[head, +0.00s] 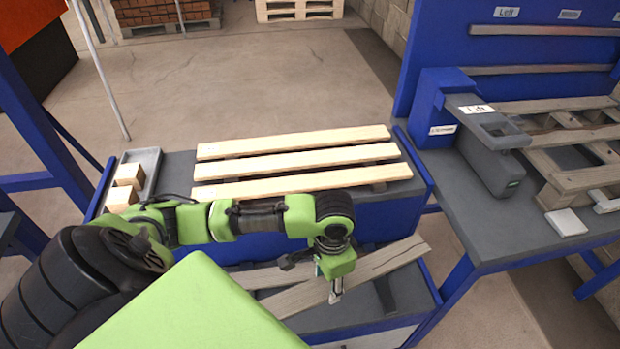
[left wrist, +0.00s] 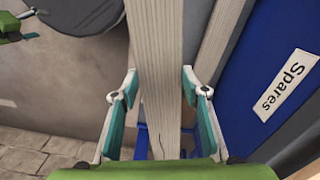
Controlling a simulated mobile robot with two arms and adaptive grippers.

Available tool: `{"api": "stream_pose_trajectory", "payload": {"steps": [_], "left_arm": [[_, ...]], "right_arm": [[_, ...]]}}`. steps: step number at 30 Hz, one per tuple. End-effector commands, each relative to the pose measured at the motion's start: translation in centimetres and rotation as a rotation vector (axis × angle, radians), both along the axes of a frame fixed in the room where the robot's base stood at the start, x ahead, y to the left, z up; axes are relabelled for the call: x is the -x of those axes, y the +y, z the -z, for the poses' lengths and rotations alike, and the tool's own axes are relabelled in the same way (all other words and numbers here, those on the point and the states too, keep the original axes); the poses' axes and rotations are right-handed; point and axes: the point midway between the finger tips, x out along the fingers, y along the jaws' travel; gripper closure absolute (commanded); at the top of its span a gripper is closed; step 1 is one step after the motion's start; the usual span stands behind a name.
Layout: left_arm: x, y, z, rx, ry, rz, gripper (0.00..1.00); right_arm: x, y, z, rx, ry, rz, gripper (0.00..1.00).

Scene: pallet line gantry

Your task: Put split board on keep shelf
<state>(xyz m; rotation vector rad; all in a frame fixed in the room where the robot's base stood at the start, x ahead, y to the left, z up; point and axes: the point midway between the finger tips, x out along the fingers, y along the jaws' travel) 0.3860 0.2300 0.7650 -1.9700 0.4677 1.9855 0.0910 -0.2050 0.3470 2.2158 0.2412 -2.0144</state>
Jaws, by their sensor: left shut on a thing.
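A weathered grey board (head: 385,266) lies diagonally over the lower shelf (head: 405,290) of the blue stand. My left gripper (head: 336,292) comes down on it from above and is shut on it. In the left wrist view the board (left wrist: 158,50) runs lengthwise between the two teal-padded fingers of my left gripper (left wrist: 160,85), and a thin dark crack shows near its lower end. Another grey piece lies partly hidden under it on the lower shelf. No label reading "keep" can be made out. My right gripper is not seen.
Three pale new boards (head: 300,158) lie on the stand's upper top, above the lower shelf. A grey tray (head: 150,160) with wooden blocks (head: 128,175) stands left. A blue workbench (head: 445,190) with a pallet (head: 560,140) is at right. A "Spares" label (left wrist: 282,84) is on a blue panel.

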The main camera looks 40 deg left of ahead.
Motion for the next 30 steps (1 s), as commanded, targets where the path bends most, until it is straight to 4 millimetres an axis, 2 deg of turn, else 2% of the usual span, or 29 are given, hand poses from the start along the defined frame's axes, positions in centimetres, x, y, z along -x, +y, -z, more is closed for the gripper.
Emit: {"api": "stream_pose_trajectory", "payload": {"steps": [1, 3, 9, 12, 18, 24, 30], "left_arm": [[-0.6, 0.6, 2.8, -0.001, -0.002, 0.051, 0.87], [-1.3, 1.3, 4.6, -0.001, -0.005, 0.121, 0.87], [-2.3, 2.6, 7.2, -0.004, -0.012, 0.240, 0.87], [-2.4, 2.7, 8.6, -0.003, -0.010, 0.257, 0.87], [-2.3, 2.7, 12.2, -0.004, -0.010, 0.258, 0.87], [-2.4, 2.6, 13.8, -0.003, -0.013, 0.260, 0.87], [-2.3, 2.6, 16.5, -0.004, -0.010, 0.258, 0.87]], "right_arm": [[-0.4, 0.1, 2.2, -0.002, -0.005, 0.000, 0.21], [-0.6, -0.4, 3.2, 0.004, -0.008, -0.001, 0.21], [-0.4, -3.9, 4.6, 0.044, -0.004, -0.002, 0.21], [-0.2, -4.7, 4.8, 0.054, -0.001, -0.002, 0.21], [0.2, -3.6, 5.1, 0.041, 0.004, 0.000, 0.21], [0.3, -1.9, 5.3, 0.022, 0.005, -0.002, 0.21], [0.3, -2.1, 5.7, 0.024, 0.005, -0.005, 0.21]]}}
